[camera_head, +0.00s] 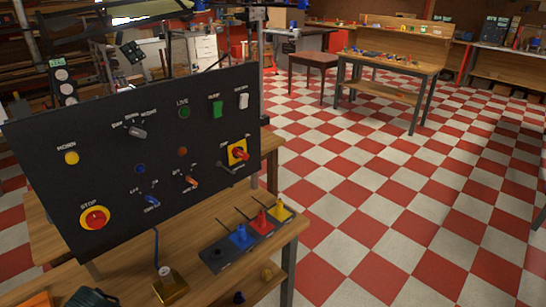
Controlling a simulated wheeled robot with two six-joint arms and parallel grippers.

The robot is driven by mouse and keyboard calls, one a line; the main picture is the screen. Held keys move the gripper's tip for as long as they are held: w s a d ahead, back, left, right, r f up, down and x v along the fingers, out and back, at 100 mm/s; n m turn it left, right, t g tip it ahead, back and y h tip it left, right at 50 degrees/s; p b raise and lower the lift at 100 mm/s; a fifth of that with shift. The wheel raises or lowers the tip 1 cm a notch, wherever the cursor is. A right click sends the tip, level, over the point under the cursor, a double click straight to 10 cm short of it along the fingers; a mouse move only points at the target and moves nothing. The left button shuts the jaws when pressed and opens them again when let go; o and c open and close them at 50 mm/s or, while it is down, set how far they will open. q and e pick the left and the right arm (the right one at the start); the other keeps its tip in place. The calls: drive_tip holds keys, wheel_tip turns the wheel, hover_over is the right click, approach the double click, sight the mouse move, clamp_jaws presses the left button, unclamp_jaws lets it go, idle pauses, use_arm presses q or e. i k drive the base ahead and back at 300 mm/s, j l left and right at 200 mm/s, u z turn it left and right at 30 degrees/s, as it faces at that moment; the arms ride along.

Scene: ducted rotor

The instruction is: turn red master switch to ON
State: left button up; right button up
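A red rotary switch (239,153) on a yellow square plate sits at the right side of the black control panel (110,185). Its small labels are too small to read, so I cannot tell its position. A dark lever or bar (226,167) shows just below the yellow plate. A red STOP button (95,218) on a yellow ring is at the panel's lower left. I cannot make out either of my grippers in this view.
The panel stands on a wooden bench (283,238). It also carries a black strip (213,262) with blue, red and yellow pieces and thin upright rods, and a brass block (171,288). A checkered floor (390,210) is open to the right; another workbench (395,62) stands behind.

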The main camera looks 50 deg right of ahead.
sight(238, 152)
drive_tip(key=z, duration=1.6)
